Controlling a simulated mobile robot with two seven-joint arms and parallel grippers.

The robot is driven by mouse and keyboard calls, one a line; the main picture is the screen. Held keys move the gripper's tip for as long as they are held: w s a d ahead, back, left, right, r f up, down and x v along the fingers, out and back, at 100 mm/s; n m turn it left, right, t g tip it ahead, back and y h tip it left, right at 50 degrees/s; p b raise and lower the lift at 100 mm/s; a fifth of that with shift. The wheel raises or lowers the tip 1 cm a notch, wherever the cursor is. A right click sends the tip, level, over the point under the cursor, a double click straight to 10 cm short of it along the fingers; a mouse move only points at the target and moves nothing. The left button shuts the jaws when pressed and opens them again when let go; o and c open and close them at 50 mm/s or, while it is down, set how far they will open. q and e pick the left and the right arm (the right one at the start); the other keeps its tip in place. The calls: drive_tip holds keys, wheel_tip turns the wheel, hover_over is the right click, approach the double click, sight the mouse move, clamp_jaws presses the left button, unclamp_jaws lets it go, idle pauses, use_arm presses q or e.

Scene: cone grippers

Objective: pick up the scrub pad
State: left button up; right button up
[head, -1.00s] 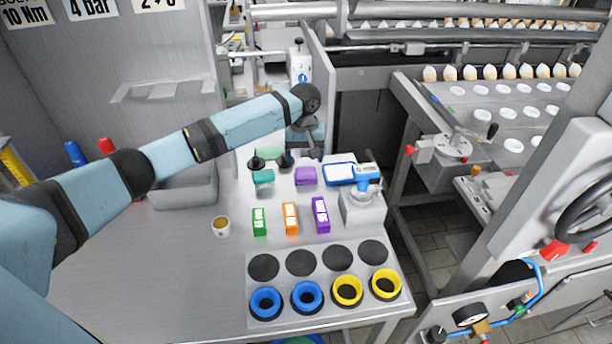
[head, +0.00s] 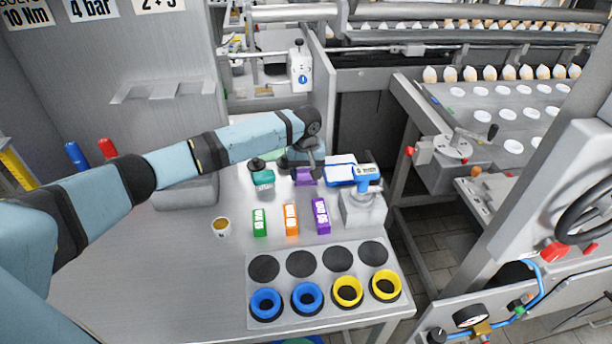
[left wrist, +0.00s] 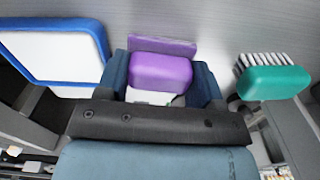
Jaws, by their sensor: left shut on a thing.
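The purple scrub pad (head: 303,179) is on the table, towards its back, partly covered by my gripper in the head view. In the left wrist view the scrub pad (left wrist: 160,71) shows a rounded purple grip and a flat purple part behind it. My left gripper (head: 307,171) is at the pad, with one finger on each side of the grip. In the left wrist view the left gripper (left wrist: 161,82) is shut on it. I cannot tell whether the pad is clear of the table. My right gripper is in neither view.
A green brush (head: 263,178) lies left of the pad. A blue-rimmed white tray (head: 340,169) lies to its right, beside a grey stand with a blue tool (head: 366,174). Green, orange (head: 291,219) and purple boxes stand in front.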

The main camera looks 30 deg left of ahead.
sight(306, 170)
use_arm(q)
wheel_tip(306, 170, up, 20)
drive_tip(key=shift+p, duration=0.3)
